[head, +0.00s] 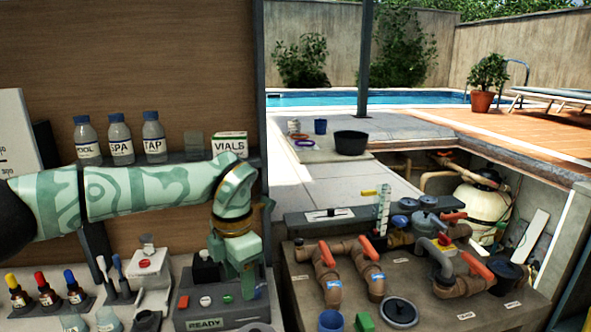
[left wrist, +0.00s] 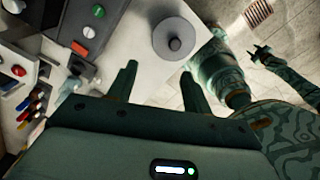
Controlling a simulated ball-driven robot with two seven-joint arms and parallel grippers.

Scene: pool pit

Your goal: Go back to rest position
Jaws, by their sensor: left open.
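My left arm reaches in from the left in the head view, its wrist bent downward. My left gripper (head: 248,282) hangs beside the grey READY device (head: 203,316) at the front of the bench. In the left wrist view the fingers of my left gripper (left wrist: 158,80) are apart with nothing between them. A pale surface with a round grey disc (left wrist: 175,44) lies beyond them. Green patterned parts of my own body show at the right of that view, with a small claw-like end; I cannot tell its jaw state. My right gripper does not show in the head view.
Bottles (head: 121,140) and a VIALS box (head: 230,145) stand on the shelf behind my left arm. Dropper bottles (head: 47,291) stand at left.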

